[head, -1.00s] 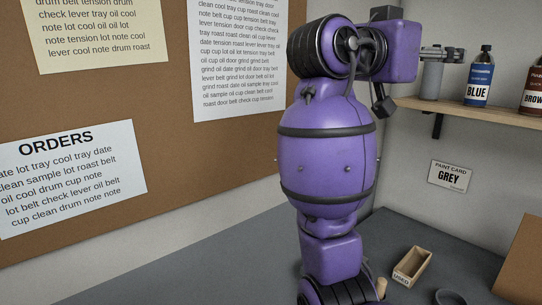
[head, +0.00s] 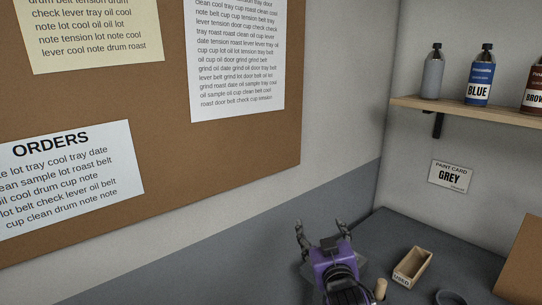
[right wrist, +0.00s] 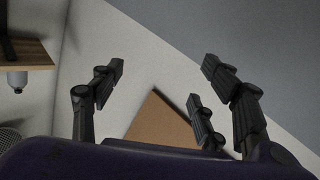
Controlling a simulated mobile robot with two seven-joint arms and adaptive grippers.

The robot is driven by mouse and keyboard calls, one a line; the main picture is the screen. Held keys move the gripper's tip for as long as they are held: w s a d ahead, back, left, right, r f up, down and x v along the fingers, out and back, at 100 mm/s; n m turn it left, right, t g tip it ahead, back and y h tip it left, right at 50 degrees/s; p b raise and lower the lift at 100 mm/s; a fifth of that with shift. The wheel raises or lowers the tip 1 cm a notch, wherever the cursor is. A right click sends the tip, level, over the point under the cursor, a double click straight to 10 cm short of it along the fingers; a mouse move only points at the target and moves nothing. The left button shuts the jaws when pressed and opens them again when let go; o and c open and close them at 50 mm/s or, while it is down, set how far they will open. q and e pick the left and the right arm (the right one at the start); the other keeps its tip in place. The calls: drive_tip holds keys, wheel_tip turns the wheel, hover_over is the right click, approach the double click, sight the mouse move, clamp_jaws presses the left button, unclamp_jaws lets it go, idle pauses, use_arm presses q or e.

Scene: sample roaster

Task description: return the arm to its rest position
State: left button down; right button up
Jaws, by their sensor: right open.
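My right gripper (head: 320,230) is at the bottom centre of the head view, low over the dark counter, with its fingers spread and pointing up in the picture. In the right wrist view its fingers (right wrist: 162,75) stand apart with nothing between them. It is well away from the shelf (head: 470,110) and its bottles. My left gripper is in neither view.
A grey bottle (head: 433,73), a blue-labelled bottle (head: 480,78) and a brown-labelled bottle (head: 534,85) stand on the shelf. A small wooden box (head: 412,266) sits on the counter right of the gripper. A brown panel (head: 522,262) stands farther right.

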drive_tip(key=s+d+f+m+g, duration=0.1)
drive_tip(key=s+d+f+g, duration=0.15)
drive_tip(key=s+f, duration=1.15)
drive_tip(key=s+d+f+m+g, duration=0.1)
drive_tip(key=s+f+g, duration=0.2)
drive_tip(key=s+f, duration=1.15)
drive_tip(key=s+d+f+m+g, duration=0.1)
drive_tip(key=s+d+f+g, duration=0.1)
drive_tip(key=s+f, duration=0.8)
drive_tip(key=shift+s+d+g, duration=0.2)
drive_tip(key=shift+s+g, duration=0.35)
drive_tip(key=shift+s, duration=0.7)
